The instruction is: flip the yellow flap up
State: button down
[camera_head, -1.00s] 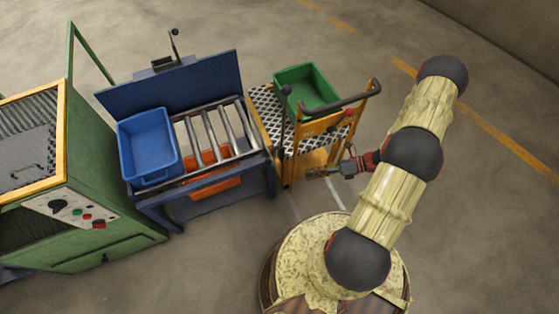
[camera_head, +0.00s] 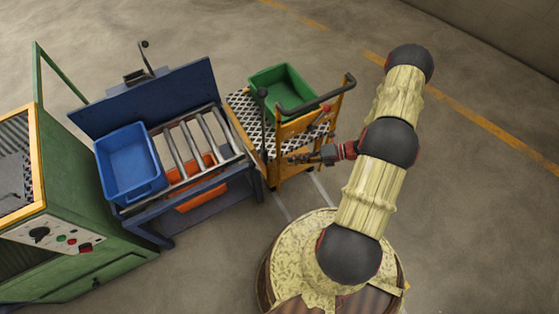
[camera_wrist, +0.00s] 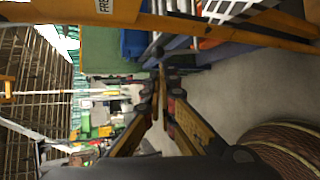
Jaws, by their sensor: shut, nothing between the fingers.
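A yellow panel (camera_head: 299,128), which looks like the flap, is at the near end of the yellow cart (camera_head: 278,172), below the dark handle. I cannot tell clearly where the flap's edge ends and the cart frame begins. My gripper (camera_head: 294,160) is shut and empty, just in front of this end, and it overlaps the lower yellow part in the head view. Whether it touches is unclear. In the wrist view, my gripper (camera_wrist: 162,76) points past a yellow lettered panel (camera_wrist: 75,10) along the top of the picture.
A green bin (camera_head: 283,88) sits on the cart. To its left stand a roller table (camera_head: 192,140) with a blue bin (camera_head: 130,163), an orange bin (camera_head: 200,195) below, and a green furnace (camera_head: 95,265). Open floor lies right of my arm.

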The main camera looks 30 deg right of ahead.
jog(key=b+x, duration=0.3)
jog(key=x, duration=1)
jog(key=shift+b, duration=0.3)
